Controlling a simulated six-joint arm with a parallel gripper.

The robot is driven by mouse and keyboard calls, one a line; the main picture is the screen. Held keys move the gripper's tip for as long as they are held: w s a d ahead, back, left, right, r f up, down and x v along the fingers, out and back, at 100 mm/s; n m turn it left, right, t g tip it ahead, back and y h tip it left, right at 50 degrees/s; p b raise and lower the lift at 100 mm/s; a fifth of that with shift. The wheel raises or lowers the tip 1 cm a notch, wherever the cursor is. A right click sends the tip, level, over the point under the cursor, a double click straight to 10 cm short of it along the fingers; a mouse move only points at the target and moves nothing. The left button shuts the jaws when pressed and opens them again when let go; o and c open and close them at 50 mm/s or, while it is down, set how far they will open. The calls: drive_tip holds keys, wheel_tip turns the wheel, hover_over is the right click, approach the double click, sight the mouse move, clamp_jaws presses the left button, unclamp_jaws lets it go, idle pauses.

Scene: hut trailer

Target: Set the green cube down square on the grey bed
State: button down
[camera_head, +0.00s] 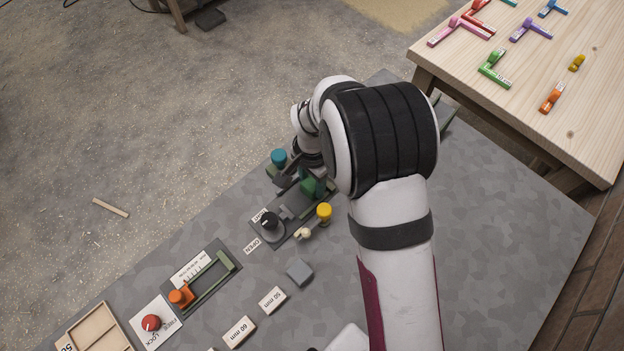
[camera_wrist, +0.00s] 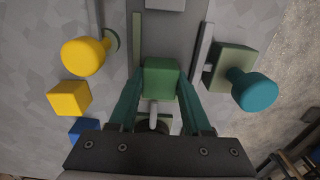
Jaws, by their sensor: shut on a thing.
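The green cube (camera_wrist: 160,72) is between the two fingers of my gripper (camera_wrist: 160,84) in the wrist view. My gripper is shut on it. The cube looks roughly square to the grey bed (camera_wrist: 172,38), whose strip shows beyond it between two side rails. Whether the cube touches the bed or hangs above it I cannot tell. In the head view the cube (camera_head: 313,187) is partly hidden by my arm and gripper (camera_head: 304,180). The dark grey bed (camera_head: 300,212) shows just below it.
A teal knob (camera_wrist: 254,91) stands right of the bed and a yellow knob (camera_wrist: 84,56) left of it. A yellow cube (camera_wrist: 69,98) and a blue cube (camera_wrist: 84,129) lie nearby. A black dial (camera_head: 269,221) and a grey block (camera_head: 300,271) are close in the head view.

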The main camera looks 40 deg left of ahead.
sight(312, 183)
drive_tip(key=c, duration=0.6)
unclamp_jaws()
wheel_tip(312, 183, up, 12)
drive_tip(key=w+d+r+m, duration=0.25)
drive_tip(key=d+r, duration=0.35)
drive_tip(key=d, duration=0.5)
drive_tip(key=s+d+r+m+y, duration=0.1)
drive_tip(key=s+d+r, duration=0.1)
drive_tip(key=d, duration=0.6)
drive_tip(key=s+d+r+m, duration=0.1)
drive_tip(key=s+d+r, duration=0.1)
drive_tip(key=d, duration=0.6)
drive_tip(key=shift+m+y, duration=0.4)
drive_tip(key=shift+m, duration=0.15)
drive_tip(key=s+d, duration=0.2)
drive_tip(key=s+d+f, duration=0.1)
drive_tip(key=s+d, duration=0.1)
drive_tip(key=s, duration=0.1)
drive_tip(key=s+d, duration=0.2)
drive_tip(key=shift+s+f, duration=0.35)
drive_tip(key=shift+s, duration=0.05)
